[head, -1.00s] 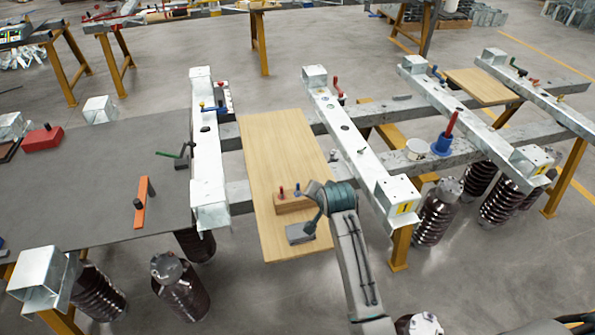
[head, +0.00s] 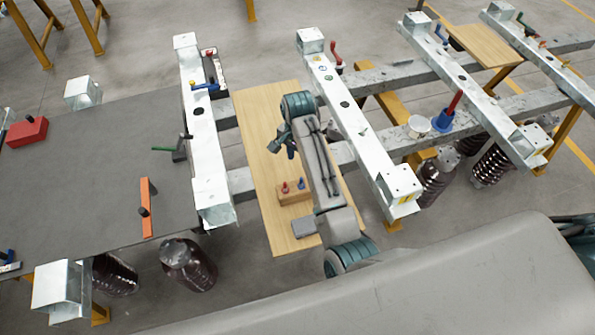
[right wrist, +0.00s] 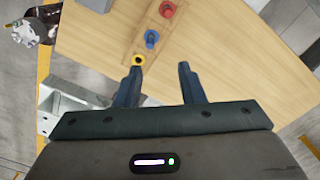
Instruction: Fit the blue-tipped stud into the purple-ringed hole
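The blue-tipped stud (head: 301,184) stands upright in a wooden block (head: 294,197), to the right of a red-tipped stud (head: 285,187). My right gripper (head: 281,145) is beyond the block, above the wooden board, open and empty. In the right wrist view the blue stud (right wrist: 151,38) lies past the open fingers (right wrist: 158,68), apart from them. A yellow ring (right wrist: 139,60) on the block is by the left fingertip. Small ringed holes (head: 325,65) show on the middle steel beam; I cannot tell which ring is purple. My left gripper is not in view.
The wooden board (head: 262,110) lies between the left steel beam (head: 205,150) and the middle beam (head: 365,140). A grey box (head: 304,228) is near its front edge.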

